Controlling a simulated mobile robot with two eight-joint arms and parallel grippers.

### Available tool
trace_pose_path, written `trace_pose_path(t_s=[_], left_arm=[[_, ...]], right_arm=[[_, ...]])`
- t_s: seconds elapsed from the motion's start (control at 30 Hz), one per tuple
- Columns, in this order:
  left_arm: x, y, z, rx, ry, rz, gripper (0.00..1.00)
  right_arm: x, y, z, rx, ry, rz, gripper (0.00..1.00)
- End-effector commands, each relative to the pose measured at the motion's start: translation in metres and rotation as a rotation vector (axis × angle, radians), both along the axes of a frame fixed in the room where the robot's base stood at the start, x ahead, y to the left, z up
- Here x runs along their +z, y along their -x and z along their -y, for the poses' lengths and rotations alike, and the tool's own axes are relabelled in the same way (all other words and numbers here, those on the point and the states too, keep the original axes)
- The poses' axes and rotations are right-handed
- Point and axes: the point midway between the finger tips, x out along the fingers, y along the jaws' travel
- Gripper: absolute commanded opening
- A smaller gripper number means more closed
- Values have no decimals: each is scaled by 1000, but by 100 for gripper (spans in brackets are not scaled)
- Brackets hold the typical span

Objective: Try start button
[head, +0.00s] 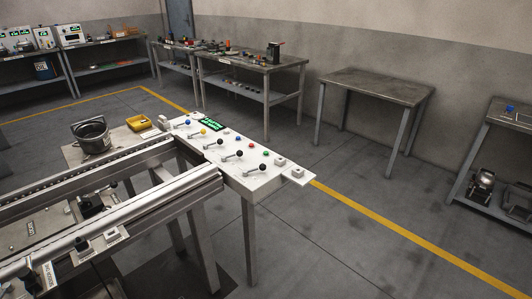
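A white control panel (230,155) stands at the end of the rail frame, left of the picture's middle. It carries a lit green display (210,123) and several levers with blue, yellow and black knobs. Any button labels are too small to read, so I cannot tell which is the start button. Neither of my grippers is in view.
A rail frame (140,225) fills the lower left. A dark pot (91,135) and a yellow tray (139,123) stand beside it. An empty table (376,86) is at the back right. The floor right of the panel is clear, crossed by a yellow line (390,231).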

Motion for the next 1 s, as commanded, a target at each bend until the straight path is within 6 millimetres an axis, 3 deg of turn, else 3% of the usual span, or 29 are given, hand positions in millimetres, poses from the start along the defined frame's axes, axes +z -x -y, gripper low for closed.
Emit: trace_pose_path(t_s=[0.03, 0.23, 0.27, 1.0], left_arm=[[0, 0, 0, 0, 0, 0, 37], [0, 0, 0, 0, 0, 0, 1], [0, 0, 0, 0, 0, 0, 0], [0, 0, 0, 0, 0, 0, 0]], right_arm=[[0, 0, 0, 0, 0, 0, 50], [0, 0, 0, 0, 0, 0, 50], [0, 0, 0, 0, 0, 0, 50], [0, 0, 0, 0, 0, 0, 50]])
